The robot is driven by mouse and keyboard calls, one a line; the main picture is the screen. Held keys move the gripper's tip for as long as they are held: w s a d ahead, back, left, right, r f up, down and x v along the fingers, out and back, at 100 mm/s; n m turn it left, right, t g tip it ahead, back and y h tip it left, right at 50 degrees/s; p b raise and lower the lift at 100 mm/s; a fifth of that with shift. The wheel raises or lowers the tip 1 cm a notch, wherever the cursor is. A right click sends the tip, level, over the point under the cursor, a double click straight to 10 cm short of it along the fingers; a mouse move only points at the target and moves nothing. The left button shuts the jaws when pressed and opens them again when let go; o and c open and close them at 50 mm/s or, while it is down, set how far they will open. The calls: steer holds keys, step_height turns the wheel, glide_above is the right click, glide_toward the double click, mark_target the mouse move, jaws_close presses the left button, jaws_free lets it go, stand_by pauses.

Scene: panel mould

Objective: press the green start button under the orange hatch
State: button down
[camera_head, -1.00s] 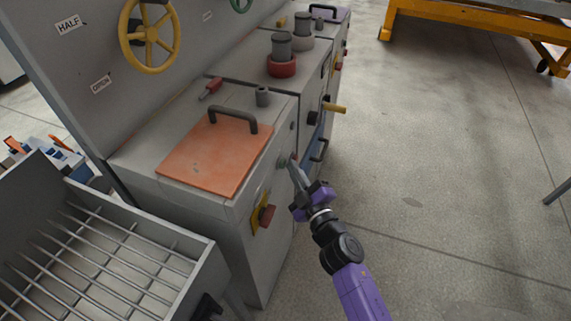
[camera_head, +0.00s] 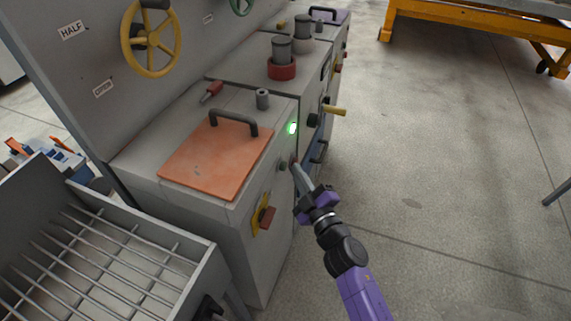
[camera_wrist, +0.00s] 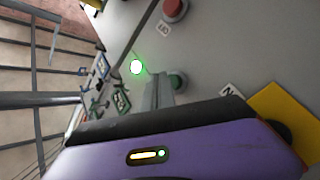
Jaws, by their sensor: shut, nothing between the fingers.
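The orange hatch (camera_head: 215,160) lies closed on the cabinet top, its dark handle upright. On the cabinet's front face, below the hatch's edge, is a small dull-green button (camera_head: 283,167).
A red button (camera_wrist: 174,8) sits on the same face. A red-handled switch on a yellow plate (camera_head: 264,218) is lower on the front. A yellow handle (camera_head: 334,109) juts out farther along. A grey rack (camera_head: 90,260) stands at left.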

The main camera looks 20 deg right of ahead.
steer(key=shift+s+d, duration=0.15)
steer(key=shift+d, duration=0.1)
steer(key=shift+s+d+p, duration=0.7)
steer(key=shift+d+p, duration=0.15)
steer(key=shift+d, duration=0.15)
steer(key=shift+s+d+p, duration=0.7)
steer(key=shift+d+p, duration=0.15)
steer(key=shift+d, duration=0.1)
steer(key=s+r+m+g+h, duration=0.1)
steer(key=s+r+m, duration=0.4)
steer(key=s, duration=1.5)
steer(key=s+a+r+m+g+h, duration=0.1)
steer(key=s+r+m, duration=0.5)
steer(key=s, duration=1.5)
steer(key=shift+s+r+g+h, duration=0.15)
steer(key=shift+s+g+h, duration=0.15)
steer(key=shift+g, duration=0.6)
